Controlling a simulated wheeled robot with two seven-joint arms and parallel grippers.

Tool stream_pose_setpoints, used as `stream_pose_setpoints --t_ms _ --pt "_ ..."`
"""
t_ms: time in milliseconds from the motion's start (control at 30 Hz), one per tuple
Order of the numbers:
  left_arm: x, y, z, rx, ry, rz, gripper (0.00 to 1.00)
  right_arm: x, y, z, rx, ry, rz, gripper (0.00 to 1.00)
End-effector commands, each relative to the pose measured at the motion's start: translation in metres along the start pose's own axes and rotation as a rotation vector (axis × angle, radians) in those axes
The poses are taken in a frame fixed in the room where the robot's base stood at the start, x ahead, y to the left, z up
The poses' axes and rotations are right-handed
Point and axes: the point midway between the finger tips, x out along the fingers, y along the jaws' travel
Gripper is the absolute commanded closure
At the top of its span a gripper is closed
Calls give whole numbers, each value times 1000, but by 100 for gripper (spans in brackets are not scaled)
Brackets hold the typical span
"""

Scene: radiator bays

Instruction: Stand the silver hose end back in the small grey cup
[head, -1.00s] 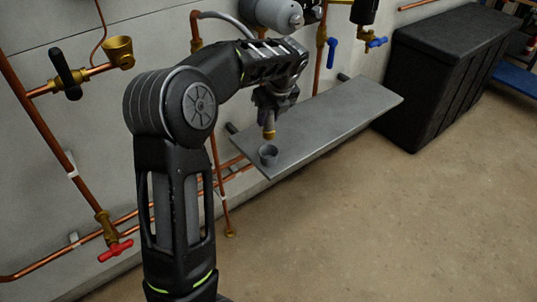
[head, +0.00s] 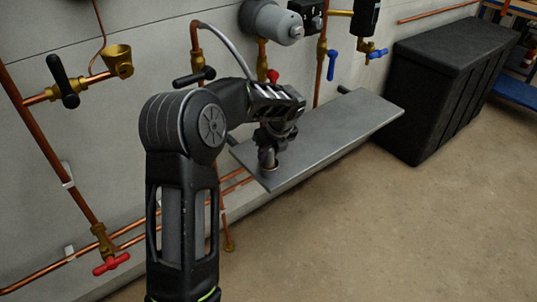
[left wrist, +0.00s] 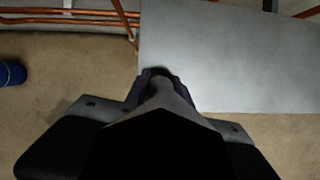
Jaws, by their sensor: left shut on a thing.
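The grey hose (head: 232,48) arcs from a copper pipe on the wall and runs behind my left arm. My left gripper (head: 267,148) is shut on the silver hose end, directly over the small grey cup (head: 267,160) at the shelf's near left end. The hose end's tip is hidden at the cup's mouth, so I cannot tell how deep it sits. In the left wrist view, the silver hose end (left wrist: 168,95) shows between the dark fingers, with the cup mostly hidden beyond it. My right gripper is not in view.
The grey shelf (head: 340,125) is clear to the right of the cup. Copper pipes, a black lever valve (head: 194,76) and a red tap handle (head: 110,264) line the wall. A large black chest (head: 445,90) stands beyond the shelf. The floor in front is free.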

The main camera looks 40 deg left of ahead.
Motion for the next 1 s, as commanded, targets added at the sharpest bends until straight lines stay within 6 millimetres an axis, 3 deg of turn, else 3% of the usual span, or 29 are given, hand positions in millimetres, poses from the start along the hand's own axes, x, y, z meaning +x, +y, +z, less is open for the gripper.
stream_pose_setpoints --t_ms 467,500,767,1000 --pt "6 0 -2 0 -1 -1 100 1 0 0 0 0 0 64" --pt "6 0 -2 0 -1 -1 70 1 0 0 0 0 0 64" --pt "6 0 -2 0 -1 -1 49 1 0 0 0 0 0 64" --pt "5 0 -2 0 -1 -1 49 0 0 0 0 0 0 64"
